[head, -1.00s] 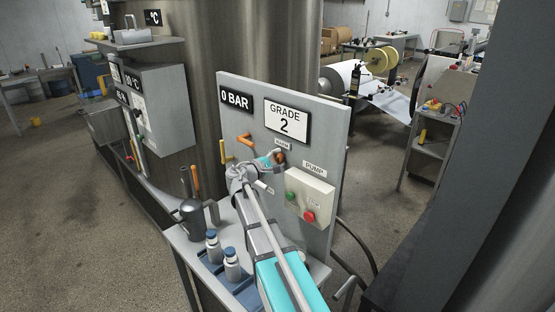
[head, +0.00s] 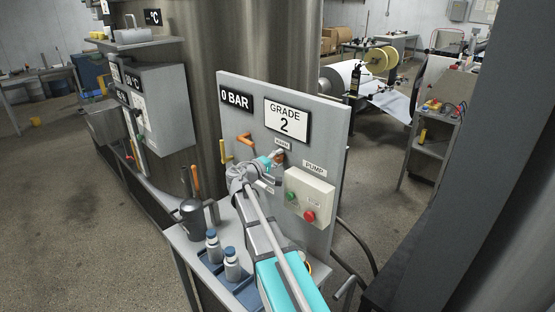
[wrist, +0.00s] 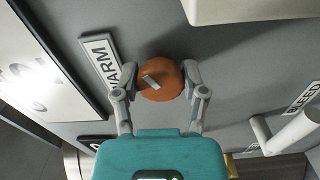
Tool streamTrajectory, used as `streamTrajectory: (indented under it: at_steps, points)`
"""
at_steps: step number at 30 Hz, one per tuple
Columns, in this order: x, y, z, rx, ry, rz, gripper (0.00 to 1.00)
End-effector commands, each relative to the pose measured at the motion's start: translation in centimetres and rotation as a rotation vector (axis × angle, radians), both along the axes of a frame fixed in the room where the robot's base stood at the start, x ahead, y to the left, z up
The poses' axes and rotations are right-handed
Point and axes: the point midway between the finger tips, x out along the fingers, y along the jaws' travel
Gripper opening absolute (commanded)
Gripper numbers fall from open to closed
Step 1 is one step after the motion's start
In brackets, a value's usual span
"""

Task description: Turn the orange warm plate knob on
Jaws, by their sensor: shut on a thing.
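The orange warm plate knob (wrist: 158,82) is round with a light grey pointer mark, set tilted across its face in the wrist view. It sits on the grey panel beside the WARM label (wrist: 101,60). My gripper (wrist: 164,72) is shut on the knob, one finger on either side of it. In the head view my gripper (head: 276,155) reaches the panel below the GRADE 2 sign, and its fingers partly cover the knob (head: 280,160).
A white pump box (head: 309,194) with a green and a red button is close to the right of my gripper. Orange (head: 245,139) and yellow (head: 227,152) handles stick out on the left. A BLEED handle (wrist: 288,134) shows in the wrist view. Bottles (head: 232,266) stand below.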

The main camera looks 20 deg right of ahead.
Motion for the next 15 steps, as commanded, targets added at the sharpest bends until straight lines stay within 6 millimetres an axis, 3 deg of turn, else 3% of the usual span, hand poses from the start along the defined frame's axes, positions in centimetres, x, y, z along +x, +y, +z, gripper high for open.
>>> streamTrajectory:
  at_steps: [6,7,12,15]
  points:
    - [-0.03,-0.06,-0.03,0.002,-0.001,-0.002,0.08]
    - [-0.03,-0.06,-0.03,0.002,-0.001,-0.002,0.61]
    - [-0.01,-0.05,-0.02,0.001,-0.001,-0.001,0.9]
    - [-0.01,-0.03,-0.02,0.001,-0.001,-0.001,0.9]
